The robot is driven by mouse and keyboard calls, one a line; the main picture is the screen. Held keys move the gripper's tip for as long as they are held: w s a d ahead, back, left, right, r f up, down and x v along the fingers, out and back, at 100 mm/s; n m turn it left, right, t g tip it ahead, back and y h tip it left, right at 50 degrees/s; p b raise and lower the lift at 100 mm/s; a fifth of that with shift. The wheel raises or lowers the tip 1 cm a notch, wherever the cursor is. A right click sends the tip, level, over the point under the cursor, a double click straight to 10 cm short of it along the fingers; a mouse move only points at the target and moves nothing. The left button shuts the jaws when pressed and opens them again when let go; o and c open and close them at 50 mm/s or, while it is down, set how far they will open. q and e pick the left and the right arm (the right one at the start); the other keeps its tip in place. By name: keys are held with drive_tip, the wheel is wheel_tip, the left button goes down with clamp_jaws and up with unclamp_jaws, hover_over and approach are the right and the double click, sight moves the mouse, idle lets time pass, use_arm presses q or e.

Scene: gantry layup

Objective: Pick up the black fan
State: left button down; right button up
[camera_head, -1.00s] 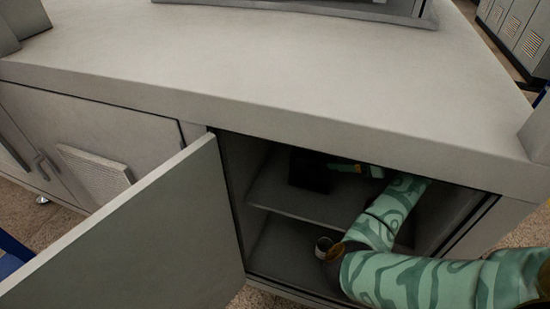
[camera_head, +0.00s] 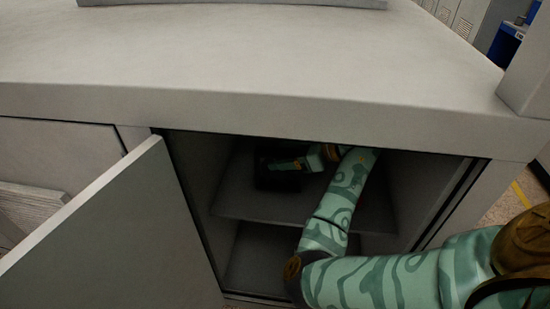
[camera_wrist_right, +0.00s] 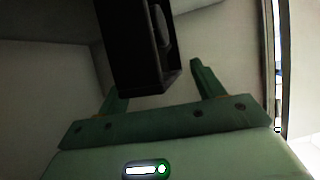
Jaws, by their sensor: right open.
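The black fan (camera_head: 277,182) is a dark, boxy shape on the shelf inside the open cabinet. In the right wrist view the fan (camera_wrist_right: 130,45) comes down from the top, and its lower end sits between the two green fingers. My right gripper (camera_head: 282,164) reaches into the cabinet and overlaps the fan in the head view. In the wrist view the right gripper (camera_wrist_right: 158,85) is open, with a finger on each side of the fan's end and a clear gap on the right. Whether the left finger touches the fan, I cannot tell. My left gripper is not in view.
The cabinet shelf (camera_head: 240,207) has a dim space below it. The open cabinet door (camera_head: 125,240) stands out at the left. The thick countertop (camera_head: 270,60) overhangs the opening. My right arm fills much of the opening's right half.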

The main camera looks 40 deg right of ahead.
drive_tip(key=shift+r, duration=0.1)
clamp_jaws()
drive_tip(key=shift+w+r, duration=0.1)
drive_tip(key=shift+r, duration=0.05)
